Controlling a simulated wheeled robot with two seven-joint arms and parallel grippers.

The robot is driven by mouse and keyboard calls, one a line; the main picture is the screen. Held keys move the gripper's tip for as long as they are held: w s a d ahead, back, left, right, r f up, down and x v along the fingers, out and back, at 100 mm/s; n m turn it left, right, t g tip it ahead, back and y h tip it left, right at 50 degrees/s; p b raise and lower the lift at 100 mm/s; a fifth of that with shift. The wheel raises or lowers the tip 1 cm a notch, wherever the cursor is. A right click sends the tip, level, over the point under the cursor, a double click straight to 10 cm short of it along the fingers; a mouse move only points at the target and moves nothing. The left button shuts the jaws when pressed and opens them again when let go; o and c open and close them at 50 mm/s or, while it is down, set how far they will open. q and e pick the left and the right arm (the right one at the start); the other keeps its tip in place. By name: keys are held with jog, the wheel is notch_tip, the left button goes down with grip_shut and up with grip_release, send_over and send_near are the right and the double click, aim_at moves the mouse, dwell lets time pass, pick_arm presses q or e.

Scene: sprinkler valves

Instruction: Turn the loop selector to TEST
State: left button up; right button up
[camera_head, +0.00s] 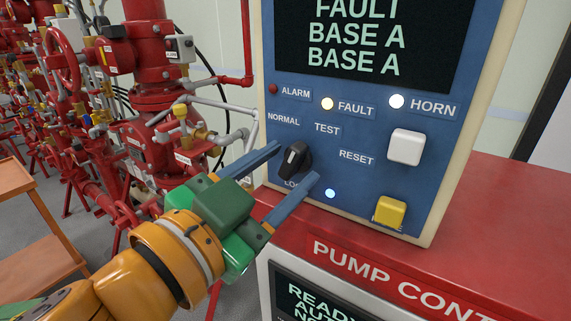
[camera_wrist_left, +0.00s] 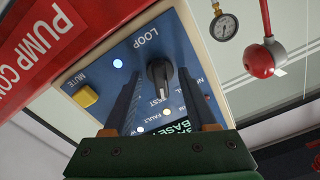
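The loop selector is a black rotary knob (camera_head: 294,160) on the blue front of the control panel (camera_head: 364,185). NORMAL is printed at its upper left, TEST at its upper right, and a partly covered LOOP label below. My left gripper (camera_head: 297,162) is open, with one blue finger on each side of the knob. In the left wrist view the knob (camera_wrist_left: 159,73) shows between the finger ends; contact cannot be made out. Its grip bar points roughly toward the NORMAL and TEST labels; the exact setting is unclear. My right gripper is not in view.
A white button (camera_head: 406,147) and a yellow MUTE button (camera_head: 389,211) sit right of the knob. The fault lamp (camera_head: 327,103), horn lamp (camera_head: 397,101) and a lower lamp (camera_head: 330,193) are lit. A red cabinet (camera_head: 480,215) is below; red pipework (camera_head: 155,90) stands left.

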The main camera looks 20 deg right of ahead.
pick_arm(q)
jog(key=v, duration=0.2)
jog(key=shift+s+a, duration=0.2)
jog(key=shift+a, duration=0.05)
jog(key=b+v, duration=0.2)
jog(key=v, duration=0.1)
jog(key=shift+s+a, duration=0.1)
jog(key=shift+a, duration=0.05)
